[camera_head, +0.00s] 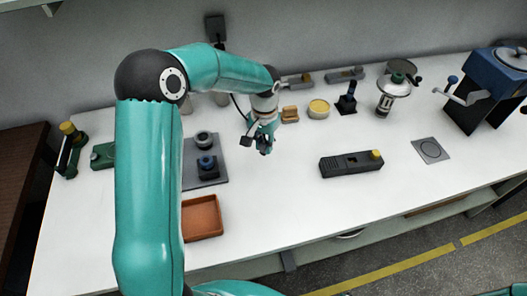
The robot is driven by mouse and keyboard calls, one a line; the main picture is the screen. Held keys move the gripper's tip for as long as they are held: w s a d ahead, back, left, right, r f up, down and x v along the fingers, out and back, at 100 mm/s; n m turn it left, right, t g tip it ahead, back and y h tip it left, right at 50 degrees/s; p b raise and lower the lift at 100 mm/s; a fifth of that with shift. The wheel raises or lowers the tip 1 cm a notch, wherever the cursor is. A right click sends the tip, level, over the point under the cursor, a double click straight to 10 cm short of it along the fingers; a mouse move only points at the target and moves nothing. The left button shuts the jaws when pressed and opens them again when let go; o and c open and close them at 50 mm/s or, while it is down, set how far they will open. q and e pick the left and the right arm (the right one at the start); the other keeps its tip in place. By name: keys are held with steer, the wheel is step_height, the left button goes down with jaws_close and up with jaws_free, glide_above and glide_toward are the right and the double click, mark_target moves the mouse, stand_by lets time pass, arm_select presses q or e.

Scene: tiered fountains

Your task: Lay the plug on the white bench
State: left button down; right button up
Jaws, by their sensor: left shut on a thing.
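My left gripper (262,138) is over the middle of the white bench (285,215), shut on the plug (246,141). The plug looks like a small dark block at the left side of the fingers, partly hidden by them. A black cord shows behind my left arm and runs down toward the gripper. I cannot tell whether the plug touches the bench. My right gripper is not in view.
A grey tray with dark knobs (207,177) and an orange tray (202,218) are left of the gripper. A dark grey box with a yellow button (350,164) is to the right. Wooden blocks (290,114) and a yellow-topped dish (318,109) stand behind. Bare bench lies in front.

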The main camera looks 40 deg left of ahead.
mark_target(264, 153)
arm_select(q)
steer(key=shift+f, duration=2.1)
steer(key=shift+f, duration=0.1)
steer(key=c, duration=1)
jaws_free()
step_height(264, 153, up, 12)
steer(key=shift+r, duration=0.15)
